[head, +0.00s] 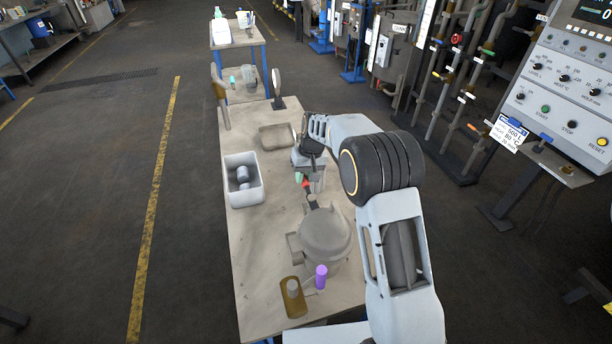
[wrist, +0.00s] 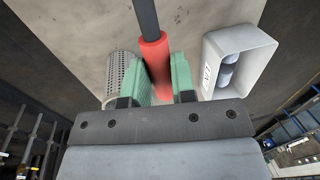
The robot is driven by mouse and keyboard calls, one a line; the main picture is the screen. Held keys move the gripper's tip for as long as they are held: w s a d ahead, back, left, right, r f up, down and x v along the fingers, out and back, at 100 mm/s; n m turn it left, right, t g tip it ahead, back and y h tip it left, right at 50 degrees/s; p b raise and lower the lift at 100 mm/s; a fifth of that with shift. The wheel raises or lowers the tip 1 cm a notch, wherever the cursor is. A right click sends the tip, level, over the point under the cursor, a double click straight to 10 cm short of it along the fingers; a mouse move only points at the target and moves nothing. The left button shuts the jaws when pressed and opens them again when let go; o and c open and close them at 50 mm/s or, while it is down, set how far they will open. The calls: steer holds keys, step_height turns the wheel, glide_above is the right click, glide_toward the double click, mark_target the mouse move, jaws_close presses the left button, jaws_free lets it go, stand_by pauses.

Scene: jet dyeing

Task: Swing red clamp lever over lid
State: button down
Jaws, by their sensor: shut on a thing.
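The red clamp lever shows in the wrist view as a red grip (wrist: 155,66) on a dark rod (wrist: 147,16). My gripper (wrist: 160,85) has its green fingers on either side of the red grip and is shut on it. In the head view my gripper (head: 303,180) is just beyond the far side of the grey vessel, and the red grip (head: 306,184) shows small between the fingers. The vessel's round lid (head: 326,232) is nearer the camera, with the grip away from its top. My arm hides part of the area to the right.
A white bin (head: 231,197) holding grey cylinders stands left of my gripper. A shallow brown tray (head: 276,148) lies farther back on the bench. A perforated basket (wrist: 119,70) is beside my fingers.

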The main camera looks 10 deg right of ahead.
steer(key=shift+a+r, duration=0.1)
steer(key=c, duration=1)
jaws_free()
steer(key=shift+o, duration=0.2)
step_height(320, 180, up, 14)
steer(key=d, duration=0.2)
steer(key=shift+w+d+f+b, duration=0.25)
steer(key=shift+d+b, duration=0.1)
steer(key=shift+b, duration=0.05)
